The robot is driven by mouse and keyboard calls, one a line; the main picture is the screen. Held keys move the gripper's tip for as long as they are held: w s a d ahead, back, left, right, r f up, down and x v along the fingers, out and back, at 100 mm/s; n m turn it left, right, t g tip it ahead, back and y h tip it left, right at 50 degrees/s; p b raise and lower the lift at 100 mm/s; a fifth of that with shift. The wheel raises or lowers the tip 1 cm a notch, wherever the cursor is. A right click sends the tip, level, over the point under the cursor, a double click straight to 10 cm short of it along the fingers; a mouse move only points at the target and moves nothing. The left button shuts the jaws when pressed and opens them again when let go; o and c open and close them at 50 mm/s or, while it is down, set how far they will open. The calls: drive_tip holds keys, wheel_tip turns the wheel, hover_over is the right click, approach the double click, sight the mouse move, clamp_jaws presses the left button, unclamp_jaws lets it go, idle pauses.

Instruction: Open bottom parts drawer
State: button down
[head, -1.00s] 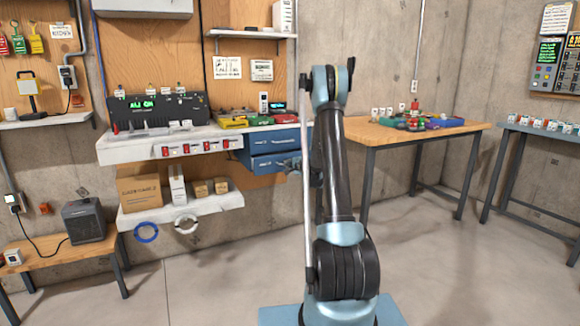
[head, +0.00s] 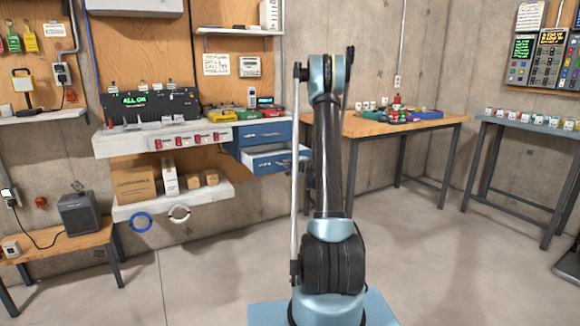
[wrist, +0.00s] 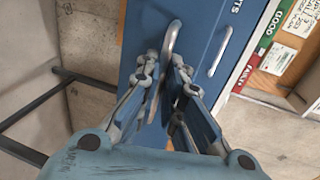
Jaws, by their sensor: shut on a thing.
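The bottom parts drawer (head: 273,163) is the lower of two blue drawers under the right end of the white bench. It is pulled partly out, and its pale inside shows above the front. The upper drawer (head: 264,134) is closed. In the wrist view, my gripper (wrist: 166,66) is shut on the bottom drawer's curved metal handle (wrist: 172,38). The fingers lie on either side of the handle, against the blue front. My arm hides the gripper in the head view. The upper drawer's handle (wrist: 220,56) shows beside it.
The white bench (head: 112,146) and a lower shelf (head: 135,210) with boxes are left of the drawers. A wooden table (head: 360,126) stands close to my arm's right. The floor (head: 215,275) in front of the drawers is clear.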

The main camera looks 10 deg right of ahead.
drive_tip(key=shift+s+a+f, duration=0.1)
drive_tip(key=shift+a, duration=0.25)
drive_tip(key=c, duration=1.7)
unclamp_jaws()
drive_tip(key=shift+d, duration=0.15)
drive_tip(key=shift+d, duration=0.15)
drive_tip(key=v, duration=1.1)
drive_tip(key=shift+s+d, duration=0.1)
drive_tip(key=shift+s, duration=0.3)
